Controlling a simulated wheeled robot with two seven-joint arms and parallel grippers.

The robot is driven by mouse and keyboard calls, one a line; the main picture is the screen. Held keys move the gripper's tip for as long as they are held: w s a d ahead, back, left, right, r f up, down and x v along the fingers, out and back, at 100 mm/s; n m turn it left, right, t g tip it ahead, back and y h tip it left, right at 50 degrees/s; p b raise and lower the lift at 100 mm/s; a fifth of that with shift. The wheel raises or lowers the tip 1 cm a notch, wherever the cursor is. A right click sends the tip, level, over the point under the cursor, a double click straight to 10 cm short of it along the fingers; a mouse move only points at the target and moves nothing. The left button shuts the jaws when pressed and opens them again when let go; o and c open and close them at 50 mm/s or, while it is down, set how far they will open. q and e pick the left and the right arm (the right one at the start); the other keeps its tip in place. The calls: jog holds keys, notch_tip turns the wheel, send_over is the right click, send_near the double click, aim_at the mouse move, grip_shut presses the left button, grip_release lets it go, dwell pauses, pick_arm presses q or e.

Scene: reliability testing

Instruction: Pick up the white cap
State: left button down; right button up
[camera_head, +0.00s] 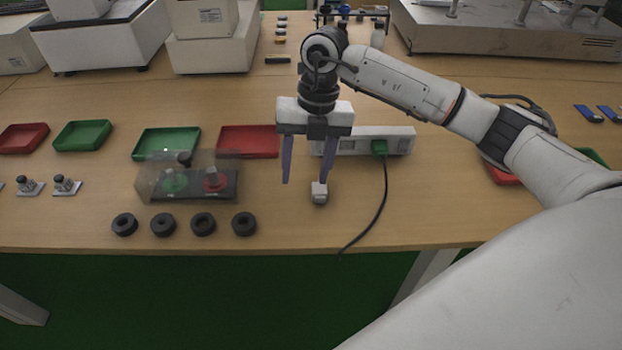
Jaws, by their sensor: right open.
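A small white cap-like piece (319,192) sits on the wooden table near its front edge, in the middle of the head view. My right gripper (307,178) points down from above. Its two purple-grey fingers are spread wide with nothing between them. The right fingertip is close above the white piece; whether they touch cannot be told. My left gripper does not show.
Red (248,141) and green (166,143) trays lie behind.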

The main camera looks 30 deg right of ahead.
jog(key=r+m+h, duration=0.1)
jog(key=r+h, duration=0.1)
send_over(320, 188)
jog(key=f, duration=0.3)
jog(key=shift+s+d+f, duration=0.1)
jog(key=shift+d+f, duration=0.2)
jog(key=shift+d, duration=0.05)
jog(key=shift+a+f+p, duration=0.2)
jog(key=shift+f+p, duration=0.05)
jog(key=shift+f, duration=1.35)
jog(key=shift+a+f+p, duration=0.15)
jog(key=shift+f+p, duration=0.1)
jog(key=shift+f, duration=1.3)
jog(key=shift+c, duration=0.4)
jog(key=c, duration=1.1)
